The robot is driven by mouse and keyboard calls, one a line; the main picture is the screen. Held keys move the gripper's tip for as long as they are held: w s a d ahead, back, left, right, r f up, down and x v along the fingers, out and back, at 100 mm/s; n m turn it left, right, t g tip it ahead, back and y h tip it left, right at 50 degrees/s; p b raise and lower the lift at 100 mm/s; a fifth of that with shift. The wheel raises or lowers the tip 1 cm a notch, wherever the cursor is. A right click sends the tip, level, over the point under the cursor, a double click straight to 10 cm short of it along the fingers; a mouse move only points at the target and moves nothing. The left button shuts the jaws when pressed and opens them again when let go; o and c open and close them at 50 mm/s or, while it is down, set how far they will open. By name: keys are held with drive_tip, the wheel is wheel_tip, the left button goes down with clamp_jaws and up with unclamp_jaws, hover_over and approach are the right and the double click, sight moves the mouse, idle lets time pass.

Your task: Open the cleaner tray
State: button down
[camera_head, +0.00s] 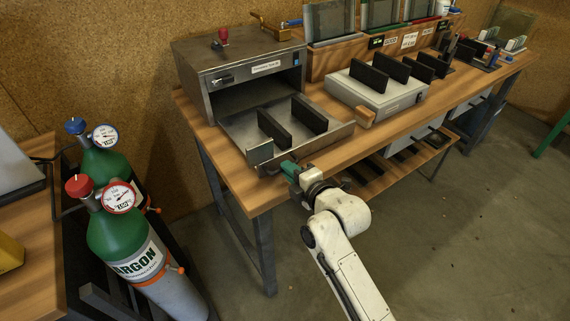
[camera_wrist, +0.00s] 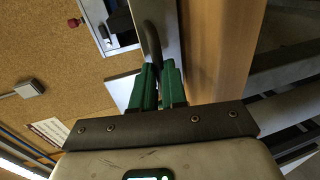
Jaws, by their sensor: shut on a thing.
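The cleaner (camera_head: 240,76) is a grey metal box with a dark open front, at the left end of the workbench. Its tray (camera_head: 340,134) is slid out of the front, with black upright slotted pieces (camera_head: 308,114) standing in it. My gripper (camera_head: 290,168) is at the front side of the tray, near its left corner. In the wrist view, the green fingers of my gripper (camera_wrist: 160,75) are closed around a dark curved handle (camera_wrist: 151,42) on the tray's front. In the head view the fingers hide most of the handle.
A white box (camera_head: 378,98) with a wooden handle (camera_head: 366,117) and black upright pieces stands to the right of the tray on the workbench (camera_head: 250,195). Green gas cylinders (camera_head: 115,235) stand on the floor at the left. The floor (camera_head: 480,220) at the right is clear.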

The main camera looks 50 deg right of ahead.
idle(0.3)
drive_tip(key=c, duration=1.2)
unclamp_jaws()
drive_tip(key=shift+o, duration=0.2)
drive_tip(key=b+v, duration=0.1)
drive_tip(key=v, duration=0.9)
drive_tip(key=shift+s, duration=0.4)
drive_tip(key=shift+a, duration=0.15)
drive_tip(key=s+a+f+m+g+y, duration=0.3)
drive_tip(key=s+a+f+m+g, duration=0.2)
drive_tip(key=a+f+m+g, duration=0.45)
drive_tip(key=s+a+f+m+g+y, duration=0.1)
drive_tip(key=s+f+m+g, duration=0.3)
drive_tip(key=s, duration=0.5)
wheel_tip(320, 180, down, 2)
drive_tip(key=shift+s+a+f+m, duration=0.1)
drive_tip(key=shift+s+a+m, duration=0.35)
drive_tip(key=shift+m, duration=0.4)
